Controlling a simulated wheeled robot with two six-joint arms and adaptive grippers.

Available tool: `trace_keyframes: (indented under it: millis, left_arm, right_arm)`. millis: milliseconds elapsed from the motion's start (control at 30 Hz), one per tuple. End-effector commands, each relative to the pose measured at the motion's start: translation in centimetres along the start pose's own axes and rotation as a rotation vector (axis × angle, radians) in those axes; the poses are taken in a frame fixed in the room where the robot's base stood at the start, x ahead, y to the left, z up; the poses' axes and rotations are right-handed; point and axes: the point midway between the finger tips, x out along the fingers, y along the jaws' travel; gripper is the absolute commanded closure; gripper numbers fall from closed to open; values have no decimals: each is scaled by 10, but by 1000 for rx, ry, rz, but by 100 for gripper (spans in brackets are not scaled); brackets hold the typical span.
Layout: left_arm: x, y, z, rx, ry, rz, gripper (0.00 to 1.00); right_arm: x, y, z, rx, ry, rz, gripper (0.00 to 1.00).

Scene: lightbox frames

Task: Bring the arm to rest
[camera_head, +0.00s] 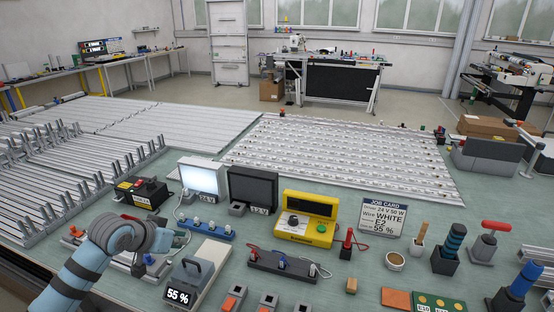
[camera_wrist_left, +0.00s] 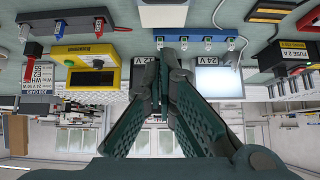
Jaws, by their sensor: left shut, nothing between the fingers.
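My left arm (camera_head: 75,280), blue with dark bands, comes in from the lower left of the head view and reaches over the bench. Its left gripper (camera_head: 180,239) is partly hidden behind the wrist. In the left wrist view, which is upside down, the dark green fingers of the gripper (camera_wrist_left: 160,72) come together with nothing between them. My right gripper is not in view.
Near the arm stand a grey dimmer box (camera_head: 195,270) reading 55 %, a blue terminal strip (camera_head: 207,230) and a black fuse box (camera_head: 142,191). The lit panel (camera_head: 203,177), yellow meter (camera_head: 305,217) and job card (camera_head: 382,217) stand beyond. Metal racks (camera_head: 60,180) lie at left.

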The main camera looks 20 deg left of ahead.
Motion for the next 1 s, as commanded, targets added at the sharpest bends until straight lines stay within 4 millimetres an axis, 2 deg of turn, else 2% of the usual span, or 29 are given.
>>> trace_keyframes:
  millis: [67, 167, 267, 300, 367, 500, 667, 800, 833, 1000]
  left_arm:
    - [2, 4, 4, 4, -6, 4, 100]
    - [13, 23, 34, 35, -47, 13, 100]
    - [23, 58, 88, 83, -116, 26, 100]
    - [24, 72, 112, 99, -145, 29, 100]
    - [21, 92, 147, 119, -185, 31, 100]
    - [4, 126, 211, 133, -263, 21, 100]
    - [-30, 152, 270, 112, -349, -13, 100]
    - [-70, 164, 313, 70, -434, -65, 100]
    - [-66, 163, 320, 68, -446, -73, 100]
    - [-5, 155, 362, 65, -480, -75, 100]
  right_arm:
    - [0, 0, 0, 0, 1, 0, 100]
    - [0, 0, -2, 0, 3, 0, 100]
    - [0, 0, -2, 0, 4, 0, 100]
    - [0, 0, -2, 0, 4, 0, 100]
    - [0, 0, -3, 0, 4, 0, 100]
    - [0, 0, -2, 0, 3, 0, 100]
    - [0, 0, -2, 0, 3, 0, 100]
    - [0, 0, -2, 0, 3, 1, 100]
    - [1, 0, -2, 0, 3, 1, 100]
    - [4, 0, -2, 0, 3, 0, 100]
